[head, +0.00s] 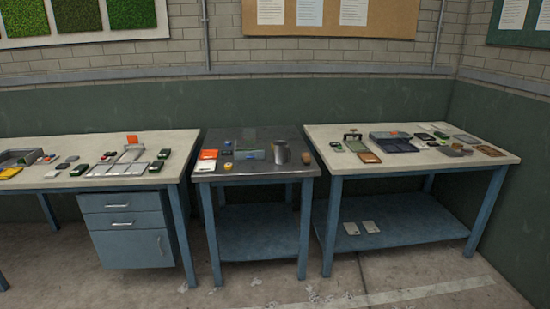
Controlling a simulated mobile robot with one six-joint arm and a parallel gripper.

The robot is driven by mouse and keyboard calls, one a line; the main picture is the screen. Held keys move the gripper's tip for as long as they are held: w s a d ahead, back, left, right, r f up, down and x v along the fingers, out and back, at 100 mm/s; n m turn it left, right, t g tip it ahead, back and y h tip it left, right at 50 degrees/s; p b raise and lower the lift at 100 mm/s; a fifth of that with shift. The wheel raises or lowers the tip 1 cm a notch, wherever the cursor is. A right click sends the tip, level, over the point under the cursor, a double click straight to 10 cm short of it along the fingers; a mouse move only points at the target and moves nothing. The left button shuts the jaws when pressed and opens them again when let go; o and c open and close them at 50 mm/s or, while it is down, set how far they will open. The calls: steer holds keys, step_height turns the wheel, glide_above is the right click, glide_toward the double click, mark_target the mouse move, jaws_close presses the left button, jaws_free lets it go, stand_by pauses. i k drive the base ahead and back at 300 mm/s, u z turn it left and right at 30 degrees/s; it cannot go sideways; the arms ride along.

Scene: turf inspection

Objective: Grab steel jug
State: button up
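The steel jug (281,153) stands upright on the dark-topped middle table (245,179), right of the table's centre. It is a small grey metal vessel, and its handle is too small to make out clearly. A brown rounded item (306,158) lies to its right near the table edge. My gripper is not in view.
A drawer bench (60,183) with trays and small items stands left. A right bench (490,165) holds a dark case (392,142) and several flat items. The concrete floor (260,285) in front is mostly clear.

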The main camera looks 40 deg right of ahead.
mark_target(281, 152)
steer(key=i, duration=0.9)
steer(key=u, duration=0.05)
